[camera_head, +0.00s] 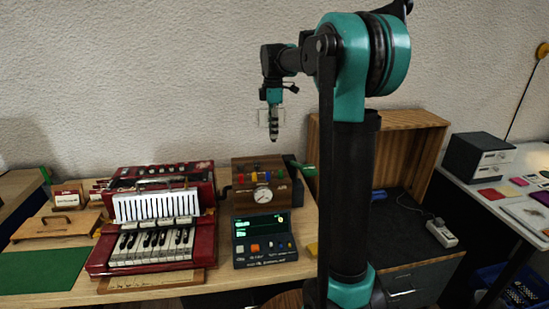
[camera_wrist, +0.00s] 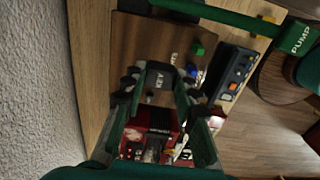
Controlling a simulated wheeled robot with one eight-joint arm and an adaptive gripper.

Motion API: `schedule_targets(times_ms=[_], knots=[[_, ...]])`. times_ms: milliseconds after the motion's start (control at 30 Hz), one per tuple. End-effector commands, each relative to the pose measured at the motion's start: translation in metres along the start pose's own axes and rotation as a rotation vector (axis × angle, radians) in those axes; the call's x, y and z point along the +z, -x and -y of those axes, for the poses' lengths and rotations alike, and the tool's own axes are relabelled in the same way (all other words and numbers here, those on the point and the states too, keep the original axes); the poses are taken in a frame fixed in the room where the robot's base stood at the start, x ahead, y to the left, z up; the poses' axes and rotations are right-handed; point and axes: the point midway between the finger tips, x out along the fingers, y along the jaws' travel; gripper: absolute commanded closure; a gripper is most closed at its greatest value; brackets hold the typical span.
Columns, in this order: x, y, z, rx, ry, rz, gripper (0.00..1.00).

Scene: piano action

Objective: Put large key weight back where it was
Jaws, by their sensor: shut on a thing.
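My gripper (camera_head: 274,136) is raised in front of the wall, above and behind the wooden box with the dial. In the wrist view my gripper (camera_wrist: 160,82) is shut on a dark block lettered KEY, the key weight (camera_wrist: 158,88), held between the two fingertips. In the head view the weight is too small to tell apart from the dark fingertips. The red piano action (camera_head: 150,225) stands on the table to the left, with several small blocks in a row above its keys. It shows partly between the fingers in the wrist view (camera_wrist: 150,135).
The wooden box with a dial (camera_head: 264,187) and a dark control panel (camera_head: 265,238) stand right of the piano action. A green mat (camera_head: 45,271), a wooden board with a handle (camera_head: 58,228) and small labelled holders (camera_head: 68,196) lie left. A green PUMP handle (camera_wrist: 295,40) juts out.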

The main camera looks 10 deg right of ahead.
Motion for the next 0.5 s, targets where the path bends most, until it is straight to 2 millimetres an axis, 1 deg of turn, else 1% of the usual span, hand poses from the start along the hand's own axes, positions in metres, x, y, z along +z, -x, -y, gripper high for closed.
schedule_targets(times_ms=[33,200,300,500], knots=[[0.0,-0.013,-0.001,0.0,0.0,0.0,1.0],[0.0,-0.051,0.0,0.0,0.0,0.0,1.0],[0.0,-0.065,0.0,0.0,0.0,0.0,1.0],[0.0,-0.077,-0.001,0.0,0.0,0.0,1.0]])
